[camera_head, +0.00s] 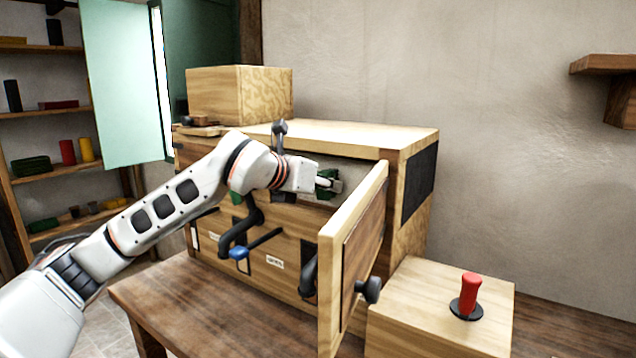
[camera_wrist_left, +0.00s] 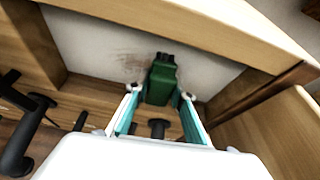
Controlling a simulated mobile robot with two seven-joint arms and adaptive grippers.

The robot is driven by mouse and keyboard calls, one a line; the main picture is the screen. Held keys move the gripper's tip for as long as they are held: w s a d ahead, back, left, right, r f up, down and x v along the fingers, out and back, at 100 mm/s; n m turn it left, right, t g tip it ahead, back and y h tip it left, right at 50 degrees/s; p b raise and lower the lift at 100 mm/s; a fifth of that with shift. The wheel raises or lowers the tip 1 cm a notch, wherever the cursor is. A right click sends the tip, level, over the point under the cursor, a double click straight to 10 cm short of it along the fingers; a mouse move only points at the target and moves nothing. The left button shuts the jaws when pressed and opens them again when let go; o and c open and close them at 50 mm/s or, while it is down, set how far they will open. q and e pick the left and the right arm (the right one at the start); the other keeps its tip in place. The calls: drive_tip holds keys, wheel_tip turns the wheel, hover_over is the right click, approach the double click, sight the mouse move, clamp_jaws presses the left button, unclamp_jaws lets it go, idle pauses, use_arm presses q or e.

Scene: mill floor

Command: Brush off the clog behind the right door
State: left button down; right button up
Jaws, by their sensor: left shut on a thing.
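The right door (camera_head: 352,255) of the wooden cabinet (camera_head: 410,150) stands open, swung toward me, with a black knob (camera_head: 368,290) on it. My left gripper (camera_head: 325,183) reaches into the opening behind it. It is shut on a green brush (camera_wrist_left: 162,78) with dark bristles at its far end. In the left wrist view the gripper (camera_wrist_left: 162,95) has a finger on each side of the brush. The bristles point at a pale panel (camera_wrist_left: 90,45) with a faint brownish smear, perhaps the clog (camera_wrist_left: 130,62), just left of them. Whether the bristles touch the panel, I cannot tell.
Black curved handles (camera_head: 240,225) and a blue-knobbed lever (camera_head: 238,253) stick out of the cabinet front below my arm. A wooden box (camera_head: 240,95) sits on top. A block (camera_head: 420,305) with a red handle (camera_head: 470,295) stands at the right, near the open door.

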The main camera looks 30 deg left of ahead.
use_arm(q)
drive_tip(key=shift+s+d+r, duration=0.1)
drive_tip(key=shift+d, duration=1.5)
drive_tip(key=shift+d+f+b, duration=0.2)
drive_tip(key=shift+d+b, duration=0.15)
drive_tip(key=shift+d, duration=0.45)
drive_tip(key=shift+a+r+b, duration=0.1)
drive_tip(key=shift+a+b, duration=0.25)
drive_tip(key=shift+a, duration=0.75)
drive_tip(key=shift+a+r, duration=0.1)
drive_tip(key=shift+a, duration=0.65)
use_arm(e)
drive_tip(key=shift+s+f, duration=0.2)
drive_tip(key=shift+f, duration=0.35)
drive_tip(key=shift+s+f, duration=0.2)
drive_tip(key=shift+f, duration=0.3)
